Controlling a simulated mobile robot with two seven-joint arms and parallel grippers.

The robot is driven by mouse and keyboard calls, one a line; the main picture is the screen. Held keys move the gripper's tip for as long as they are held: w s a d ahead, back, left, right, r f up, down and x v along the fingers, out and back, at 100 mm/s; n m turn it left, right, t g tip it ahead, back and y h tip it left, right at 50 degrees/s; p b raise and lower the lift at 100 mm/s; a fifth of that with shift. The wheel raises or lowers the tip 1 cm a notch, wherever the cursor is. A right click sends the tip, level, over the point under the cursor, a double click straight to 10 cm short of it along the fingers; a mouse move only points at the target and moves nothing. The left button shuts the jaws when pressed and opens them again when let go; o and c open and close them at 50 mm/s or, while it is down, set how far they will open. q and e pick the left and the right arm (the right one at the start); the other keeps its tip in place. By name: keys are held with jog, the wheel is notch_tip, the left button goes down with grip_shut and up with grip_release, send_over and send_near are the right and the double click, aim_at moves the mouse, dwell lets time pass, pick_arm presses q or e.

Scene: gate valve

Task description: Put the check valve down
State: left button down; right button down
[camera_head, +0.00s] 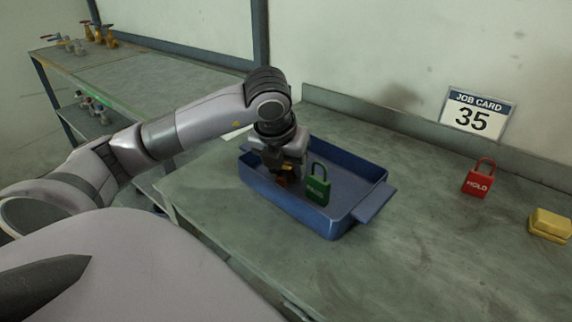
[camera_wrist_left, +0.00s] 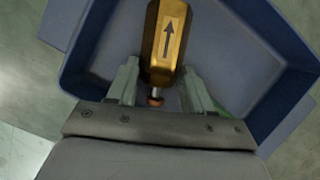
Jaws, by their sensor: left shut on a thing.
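The check valve (camera_wrist_left: 165,42) is a brass, faceted body with a black arrow on it, seen in the left wrist view. My left gripper (camera_wrist_left: 158,88) is shut on it near its narrow stem end. In the head view, the left gripper (camera_head: 284,172) reaches down into the blue tray (camera_head: 290,205), and only a small brownish bit of the valve (camera_head: 283,181) shows beneath it. I cannot tell whether the valve touches the tray floor. My right gripper is not in view.
A green padlock (camera_head: 318,188) stands in the tray, just right of the left gripper. A red padlock marked HOLD (camera_head: 478,181), a yellow block (camera_head: 549,225) and a job card 35 (camera_head: 478,113) are farther right. Several valves (camera_head: 100,37) stand on the back-left shelf.

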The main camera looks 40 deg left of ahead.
pick_arm(q)
jog(key=shift+f, duration=0.1)
jog(key=c, duration=0.7)
grip_release()
jog(key=shift+c, duration=0.2)
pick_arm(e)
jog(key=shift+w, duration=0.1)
pick_arm(q)
jog(key=shift+r, duration=0.25)
jog(key=p+v, duration=0.2)
jog(key=v, duration=0.9)
jog(key=shift+r, duration=0.4)
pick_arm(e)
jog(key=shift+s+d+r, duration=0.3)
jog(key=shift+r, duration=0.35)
